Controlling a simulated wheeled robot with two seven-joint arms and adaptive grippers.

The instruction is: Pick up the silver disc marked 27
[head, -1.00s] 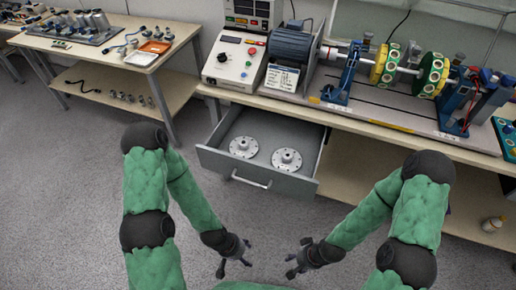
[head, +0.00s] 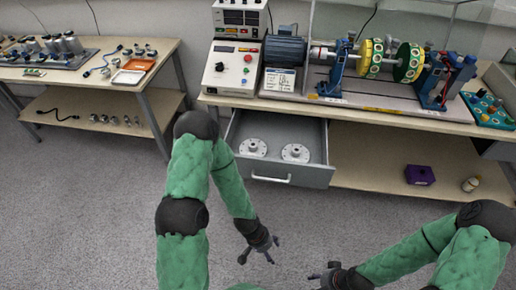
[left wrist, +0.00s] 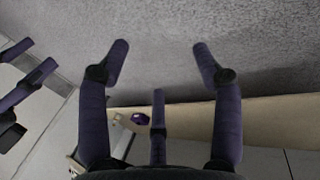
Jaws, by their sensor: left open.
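Two silver discs lie flat in the open drawer (head: 310,176) under the bench. The left disc (head: 253,147) and the right disc (head: 295,152) each have a raised hub; no number is readable on either, so I cannot tell which is marked 27. My left gripper (head: 258,255) is open and empty over the floor, in front of and below the drawer. Its spread fingers show in the left wrist view (left wrist: 160,65) with only floor between them. My right gripper (head: 322,276) is near the bottom edge, apart from everything; its jaw state is unclear.
A control box (head: 232,69), a motor (head: 284,50) and a rotor rig with green and yellow discs (head: 408,62) stand on the bench (head: 375,114). A purple box (head: 420,175) and a bottle (head: 471,184) sit on the lower shelf. A side table (head: 150,73) stands left. The floor before the drawer is clear.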

